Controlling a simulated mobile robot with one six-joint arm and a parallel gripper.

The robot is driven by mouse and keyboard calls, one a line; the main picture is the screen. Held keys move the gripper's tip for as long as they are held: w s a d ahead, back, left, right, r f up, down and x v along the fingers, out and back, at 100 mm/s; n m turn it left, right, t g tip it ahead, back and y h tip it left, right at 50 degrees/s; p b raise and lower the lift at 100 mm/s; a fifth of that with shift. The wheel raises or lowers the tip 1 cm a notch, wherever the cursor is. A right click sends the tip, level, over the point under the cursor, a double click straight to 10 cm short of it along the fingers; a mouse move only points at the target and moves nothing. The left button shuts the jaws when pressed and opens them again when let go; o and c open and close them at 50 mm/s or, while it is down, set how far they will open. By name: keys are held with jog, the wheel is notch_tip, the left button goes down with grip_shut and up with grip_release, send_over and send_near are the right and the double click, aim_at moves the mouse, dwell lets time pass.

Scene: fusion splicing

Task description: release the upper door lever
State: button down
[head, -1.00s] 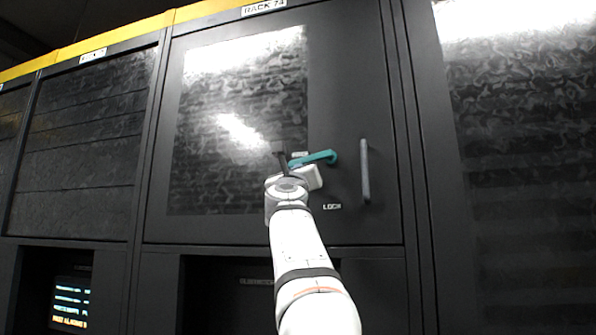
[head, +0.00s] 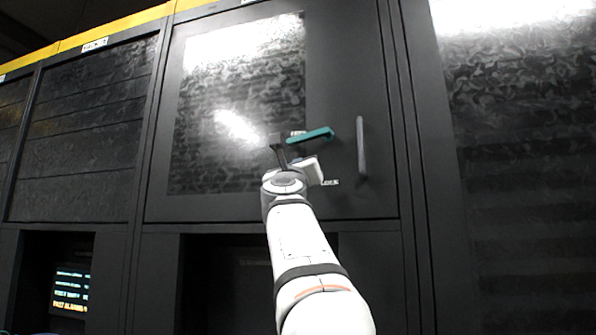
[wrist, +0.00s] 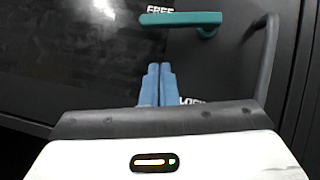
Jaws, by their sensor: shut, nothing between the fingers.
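The teal door lever (head: 312,135) lies nearly level on the dark cabinet door (head: 350,205). In the wrist view the lever (wrist: 180,19) has its pivot at its right end, and its free left end is by the FREE label (wrist: 160,9). The LOCK label (wrist: 192,101) is below the pivot, partly hidden by my gripper. My gripper (wrist: 154,67) is shut and empty, its blue fingertips below the lever in the picture, with a visible gap. In the head view my gripper (head: 277,143) is by the lever's left end; contact cannot be told there.
A vertical grey door handle (head: 361,148) stands out right of the lever; it also shows in the wrist view (wrist: 264,60). A glossy patterned panel (head: 235,110) fills the door's left. A dark opening with a lit screen (head: 70,290) is at lower left.

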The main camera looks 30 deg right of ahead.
jog(key=b+v, duration=0.2)
jog(key=v, duration=0.4)
jog(key=shift+s+a, duration=0.15)
jog(key=shift+a, duration=0.1)
jog(key=shift+f, duration=0.15)
